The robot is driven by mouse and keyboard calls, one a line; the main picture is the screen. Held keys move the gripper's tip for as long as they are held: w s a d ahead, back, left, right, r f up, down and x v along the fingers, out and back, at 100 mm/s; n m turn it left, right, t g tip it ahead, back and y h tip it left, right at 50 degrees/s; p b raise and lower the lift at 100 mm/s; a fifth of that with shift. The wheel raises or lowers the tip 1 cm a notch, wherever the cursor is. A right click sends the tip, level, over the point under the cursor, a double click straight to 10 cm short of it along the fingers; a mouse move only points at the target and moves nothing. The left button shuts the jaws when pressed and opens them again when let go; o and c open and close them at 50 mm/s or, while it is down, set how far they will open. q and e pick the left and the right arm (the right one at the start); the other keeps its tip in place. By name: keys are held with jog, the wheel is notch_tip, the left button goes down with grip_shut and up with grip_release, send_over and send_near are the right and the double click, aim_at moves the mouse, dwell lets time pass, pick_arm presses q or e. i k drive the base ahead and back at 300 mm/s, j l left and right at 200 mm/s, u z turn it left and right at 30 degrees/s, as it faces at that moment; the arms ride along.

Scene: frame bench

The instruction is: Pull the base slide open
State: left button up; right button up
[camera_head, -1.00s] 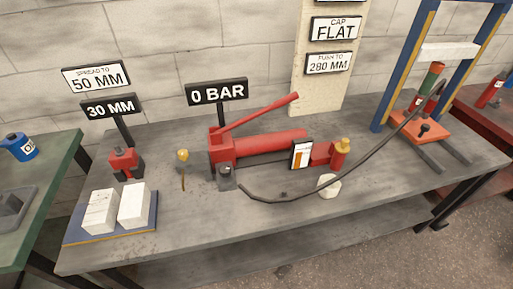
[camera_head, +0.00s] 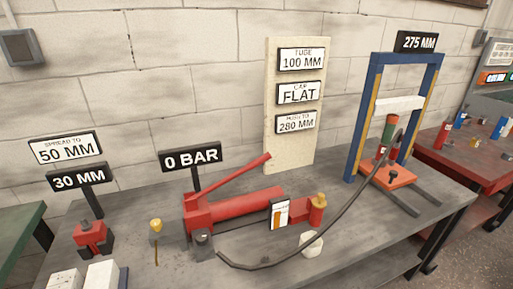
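A blue and yellow press frame (camera_head: 361,120) stands at the back right of the grey bench, with a white crossbar (camera_head: 399,105). A green and orange cylinder (camera_head: 390,130) stands upright above the plate. A dark hose runs from it to a red hand pump (camera_head: 240,207). Neither of my grippers is in view.
Signs read 275 MM (camera_head: 416,42), 0 BAR (camera_head: 191,158) and 30 MM (camera_head: 79,178). A red spreader (camera_head: 92,238) and white blocks (camera_head: 103,275) are at the left. A red table (camera_head: 462,155) stands at the right. The hose (camera_head: 345,208) crosses the bench front.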

aim_at(387, 166)
jog(key=z, duration=1.25)
jog(key=i+l+z, duration=0.15)
jog(key=i+l, duration=0.2)
jog(key=i, duration=0.15)
jog(key=i+l+z, duration=0.2)
jog(key=i, duration=0.35)
